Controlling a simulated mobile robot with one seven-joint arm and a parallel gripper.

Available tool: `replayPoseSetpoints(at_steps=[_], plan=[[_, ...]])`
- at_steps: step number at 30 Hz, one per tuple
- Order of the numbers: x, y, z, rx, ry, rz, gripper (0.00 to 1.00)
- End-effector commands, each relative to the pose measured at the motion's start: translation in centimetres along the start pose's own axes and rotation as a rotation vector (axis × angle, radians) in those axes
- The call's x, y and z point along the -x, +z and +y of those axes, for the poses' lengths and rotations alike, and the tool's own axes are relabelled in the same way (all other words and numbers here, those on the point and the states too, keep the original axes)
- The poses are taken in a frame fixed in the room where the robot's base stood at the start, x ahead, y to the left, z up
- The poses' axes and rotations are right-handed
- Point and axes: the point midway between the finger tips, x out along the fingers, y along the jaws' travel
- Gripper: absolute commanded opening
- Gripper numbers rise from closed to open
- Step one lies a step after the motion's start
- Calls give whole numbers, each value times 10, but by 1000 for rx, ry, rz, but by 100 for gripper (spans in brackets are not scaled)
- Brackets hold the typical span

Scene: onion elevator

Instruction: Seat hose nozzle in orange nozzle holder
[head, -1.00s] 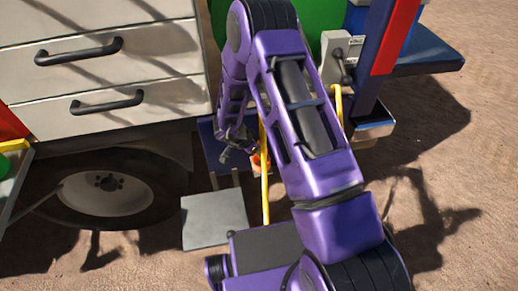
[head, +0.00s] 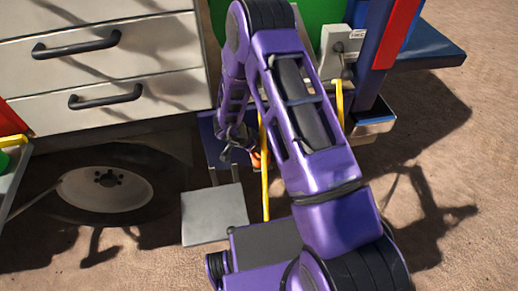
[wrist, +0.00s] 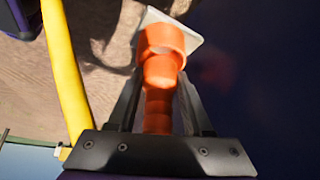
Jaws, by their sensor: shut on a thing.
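My gripper (wrist: 158,105) is shut on an orange stepped piece, which I take as the hose nozzle (wrist: 158,108); its narrow part lies between the fingers. A wider orange collar and cup-like end (wrist: 162,48) lie in line beyond the fingertips. I cannot tell whether this end is part of the nozzle or the orange nozzle holder. In the head view my gripper (head: 236,146) is small, low beside the blue panel, partly hidden by my purple arm. A bit of orange (head: 257,159) shows just right of it.
A yellow rail (head: 265,180) stands close to the gripper; it also runs along the left in the wrist view (wrist: 66,75). A grey step plate (head: 213,214) is below. White drawers (head: 110,65) and a wheel (head: 107,190) are at left. Open dirt lies at right.

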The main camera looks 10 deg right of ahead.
Motion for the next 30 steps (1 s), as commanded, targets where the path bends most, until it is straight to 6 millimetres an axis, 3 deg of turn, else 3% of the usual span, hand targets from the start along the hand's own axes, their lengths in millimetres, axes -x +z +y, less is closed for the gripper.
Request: replayPoseSetpoints(at_steps=[30], plan=[[-10, 6, 0, 0, -1, 0, 0]])
